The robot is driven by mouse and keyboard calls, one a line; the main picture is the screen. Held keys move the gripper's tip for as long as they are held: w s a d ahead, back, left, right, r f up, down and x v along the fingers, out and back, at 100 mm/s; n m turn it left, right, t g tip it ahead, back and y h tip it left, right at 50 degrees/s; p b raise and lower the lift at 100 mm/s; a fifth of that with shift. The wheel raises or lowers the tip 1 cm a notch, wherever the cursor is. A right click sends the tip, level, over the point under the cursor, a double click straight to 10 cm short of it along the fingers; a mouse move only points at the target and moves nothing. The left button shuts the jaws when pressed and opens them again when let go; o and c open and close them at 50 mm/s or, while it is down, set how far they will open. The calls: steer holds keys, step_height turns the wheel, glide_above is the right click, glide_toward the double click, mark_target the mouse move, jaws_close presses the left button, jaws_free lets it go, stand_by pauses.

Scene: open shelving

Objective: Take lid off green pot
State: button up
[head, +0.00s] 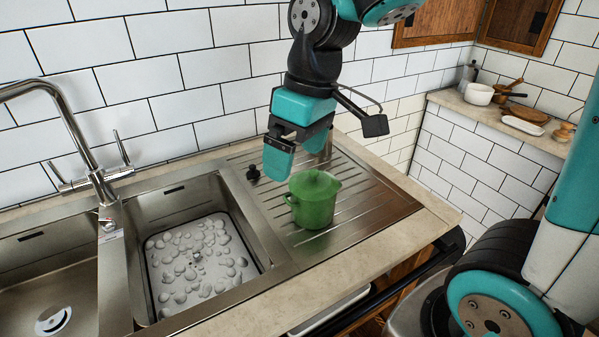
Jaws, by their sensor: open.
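A green pot (315,208) stands upright on the ribbed metal drainboard to the right of the sink. Its green lid (315,184) sits on top of it. A small handle shows on the pot's left side. My gripper (295,160), teal and black, points down just above and behind the pot, slightly to its left. It is open, and nothing shows between its fingers. The nearer finger covers part of the view behind it, and I cannot tell whether the gripper touches the lid.
A sink basin (151,208) with a tray of white lumps (199,262) lies left of the pot. A tall faucet (75,135) rises at the left. The ribbed drainboard (382,207) is clear to the right.

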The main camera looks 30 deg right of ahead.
steer(key=w+d+r+m+h+p, duration=0.1)
steer(key=w+d+h+p, duration=0.1)
steer(key=w+d, duration=0.9)
steer(key=p, duration=0.1)
glide_above(314, 171)
steer(key=shift+g, duration=0.3)
step_height(314, 171, down, 11)
steer(key=shift+a+r, duration=0.1)
steer(key=shift+w+f+p, duration=0.1)
steer(key=shift+f+p, duration=0.8)
steer(key=shift+f, duration=2.15)
steer(key=c, duration=1)
